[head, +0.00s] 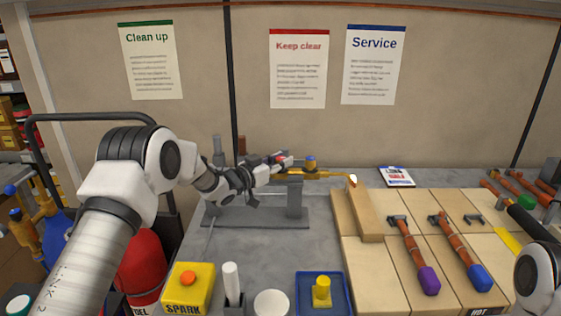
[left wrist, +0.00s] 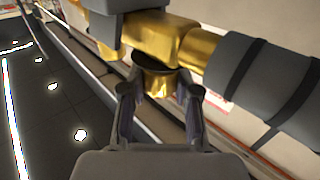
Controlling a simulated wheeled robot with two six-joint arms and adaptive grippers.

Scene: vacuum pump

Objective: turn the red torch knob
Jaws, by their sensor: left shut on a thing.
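The brass torch (head: 330,176) lies level across a grey stand (head: 294,200), its tip (head: 352,180) pointing right with a small bright glow. A red patch, which looks like the red knob (head: 281,158), shows at the end of my left gripper (head: 272,165). In the left wrist view, my left gripper (left wrist: 160,100) is shut around a short brass knob stem (left wrist: 158,80) under the brass torch body (left wrist: 150,38). The knob is mostly hidden by the fingers, and no red shows there. A blue-topped brass knob (head: 310,161) stands further right on the torch. My right gripper is out of view.
Wooden blocks (head: 362,212) stand by the torch tip. Several hammers and tools lie on boards at the right, near my right arm. A yellow SPARK box (head: 190,288), a blue tray (head: 300,301) and a red cylinder (head: 142,265) are at the front.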

